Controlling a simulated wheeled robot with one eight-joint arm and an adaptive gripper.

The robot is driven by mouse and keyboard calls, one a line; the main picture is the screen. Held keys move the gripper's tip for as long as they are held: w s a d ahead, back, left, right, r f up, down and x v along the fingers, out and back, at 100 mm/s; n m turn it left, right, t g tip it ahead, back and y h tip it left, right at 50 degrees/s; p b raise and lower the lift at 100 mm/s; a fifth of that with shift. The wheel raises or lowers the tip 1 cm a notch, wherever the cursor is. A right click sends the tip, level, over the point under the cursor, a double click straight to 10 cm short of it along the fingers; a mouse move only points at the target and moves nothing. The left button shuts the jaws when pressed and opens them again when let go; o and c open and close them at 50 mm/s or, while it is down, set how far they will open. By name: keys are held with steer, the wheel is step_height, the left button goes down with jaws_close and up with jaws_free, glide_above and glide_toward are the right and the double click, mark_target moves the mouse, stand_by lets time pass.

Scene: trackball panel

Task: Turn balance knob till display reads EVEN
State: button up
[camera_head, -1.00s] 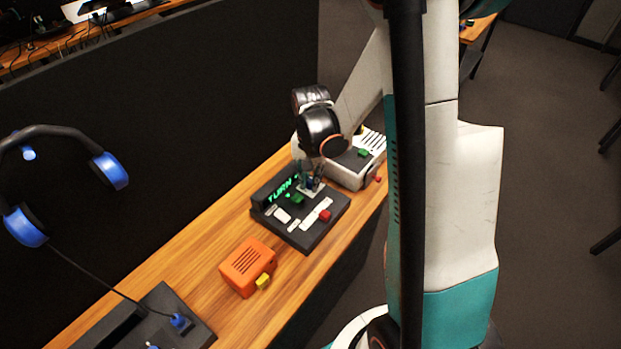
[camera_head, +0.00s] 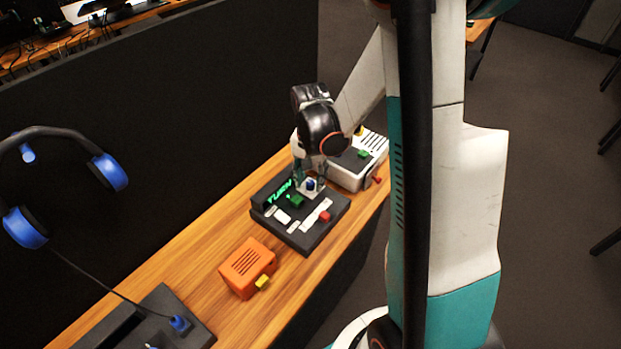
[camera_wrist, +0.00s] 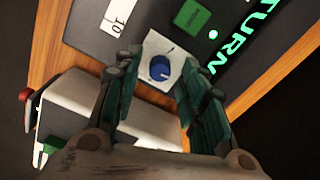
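The dark panel (camera_head: 315,232) lies on the wooden bench. Its display (camera_head: 281,191) shows green letters reading TURN; the display also fills the right of the wrist view (camera_wrist: 240,55). The blue balance knob (camera_head: 310,184) stands on a white plate at the panel's far end; in the wrist view the knob (camera_wrist: 160,68) shows a dark pointer line. My gripper (camera_wrist: 160,88) is open, its teal fingers on either side of the knob with gaps visible. Contact is not seen. A green block (camera_head: 296,200) and a red button (camera_head: 325,216) sit on the panel.
A white device (camera_head: 345,172) with a green button stands just beyond the panel. An orange box (camera_head: 247,267) with a yellow button sits nearer on the bench (camera_head: 185,268). Blue headphones (camera_head: 108,170) hang at the left. Bare wood lies between the orange box and the panel.

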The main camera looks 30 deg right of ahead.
mark_target(310, 182)
step_height(310, 182, up, 11)
steer(key=shift+r, duration=0.15)
stand_by(0.7)
steer(key=s+a+r+n+t, duration=0.3)
steer(key=s+a+r+n, duration=0.1)
steer(key=s, duration=0.3)
steer(key=s+a+r+n+t, duration=0.4)
steer(key=s+a+r+n, duration=0.1)
steer(key=s+a, duration=0.1)
steer(key=shift+s+a+r+n, duration=0.15)
steer(key=shift+s+r+n, duration=0.2)
steer(key=shift+s, duration=0.4)
steer(key=shift+f, duration=0.1)
stand_by(1.3)
